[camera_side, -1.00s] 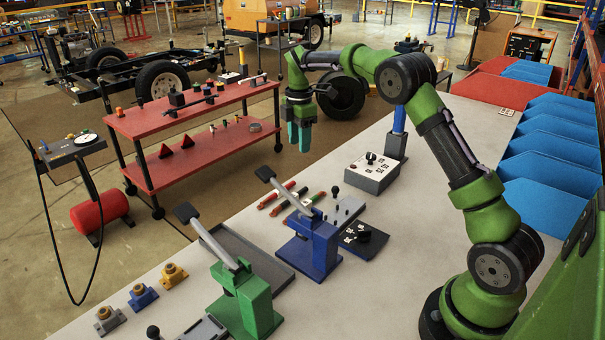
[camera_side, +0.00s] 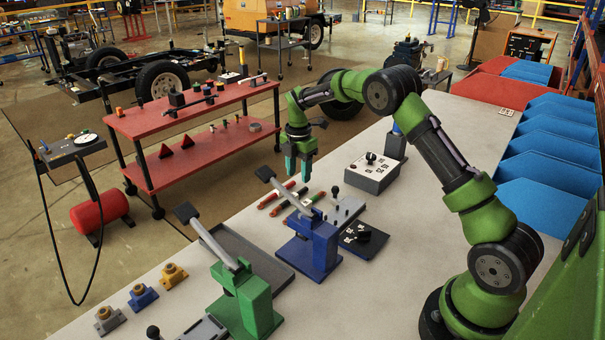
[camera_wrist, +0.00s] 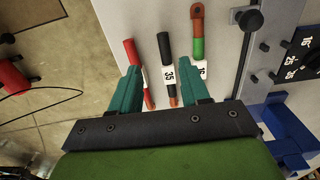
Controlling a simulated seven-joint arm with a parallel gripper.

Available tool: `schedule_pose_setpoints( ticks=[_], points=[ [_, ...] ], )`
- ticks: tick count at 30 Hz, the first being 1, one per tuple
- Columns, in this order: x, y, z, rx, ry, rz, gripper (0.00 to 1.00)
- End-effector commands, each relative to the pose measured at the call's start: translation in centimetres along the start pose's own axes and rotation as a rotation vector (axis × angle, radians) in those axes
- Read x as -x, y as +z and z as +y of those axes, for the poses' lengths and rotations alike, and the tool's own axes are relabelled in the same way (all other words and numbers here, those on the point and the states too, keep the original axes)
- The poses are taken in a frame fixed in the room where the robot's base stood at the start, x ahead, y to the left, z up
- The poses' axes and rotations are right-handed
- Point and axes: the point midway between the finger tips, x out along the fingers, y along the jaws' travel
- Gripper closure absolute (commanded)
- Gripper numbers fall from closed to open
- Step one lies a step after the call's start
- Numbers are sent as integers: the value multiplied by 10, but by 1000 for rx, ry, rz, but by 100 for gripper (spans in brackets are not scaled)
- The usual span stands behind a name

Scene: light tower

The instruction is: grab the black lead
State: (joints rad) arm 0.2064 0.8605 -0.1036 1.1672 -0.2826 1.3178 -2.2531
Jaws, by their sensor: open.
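The black lead (camera_wrist: 165,46) lies on the pale bench between a red lead (camera_wrist: 131,52) and a brown and green lead (camera_wrist: 197,35). It has a white "35" label and a copper-coloured tip. In the wrist view my gripper (camera_wrist: 162,80) is open, with one teal finger to each side of the black lead's line. In the side view my gripper (camera_side: 299,174) points down above the leads, apart from them. The black lead's dark end (camera_side: 302,191) shows there, small and partly hard to make out.
A blue lever press (camera_side: 318,245) and a green one (camera_side: 248,300) stand in front of the leads. A grey box with a knob (camera_side: 372,175) is to the right, and a black dial plate (camera_side: 362,240) lies nearer. The red cart (camera_side: 185,115) stands beyond the bench edge.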

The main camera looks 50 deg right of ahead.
Motion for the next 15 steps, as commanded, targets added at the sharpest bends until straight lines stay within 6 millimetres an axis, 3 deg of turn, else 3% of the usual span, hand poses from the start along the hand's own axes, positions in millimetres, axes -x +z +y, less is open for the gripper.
schedule_pose_setpoints(
  ticks=[10, 15],
  points=[
    [-42, -5, -8, 0, -3, 1, 54],
    [-54, -4, -8, -1, 0, 0, 54]
  ],
)
